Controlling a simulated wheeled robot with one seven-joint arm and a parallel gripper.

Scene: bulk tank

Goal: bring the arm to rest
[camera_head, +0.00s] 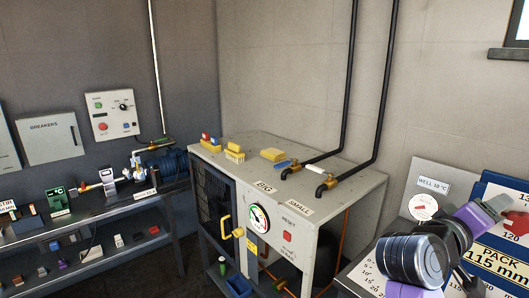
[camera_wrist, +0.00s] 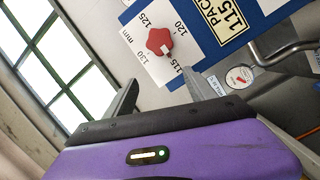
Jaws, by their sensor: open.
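My gripper (camera_wrist: 163,88) shows in the wrist view with its two grey fingers apart and nothing between them. Beyond the fingers is a white and blue scale board (camera_wrist: 143,45) with a red star-shaped knob (camera_wrist: 159,41). In the head view my arm comes in at the lower right, and my gripper (camera_head: 505,204) is in front of the blue board marked PACK 115 mm (camera_head: 497,262). The arm hides part of that board. I cannot tell how far the fingers are from the board.
A shelf bench (camera_head: 92,210) with small parts is at left. A round dial (camera_head: 423,206) is near my arm.

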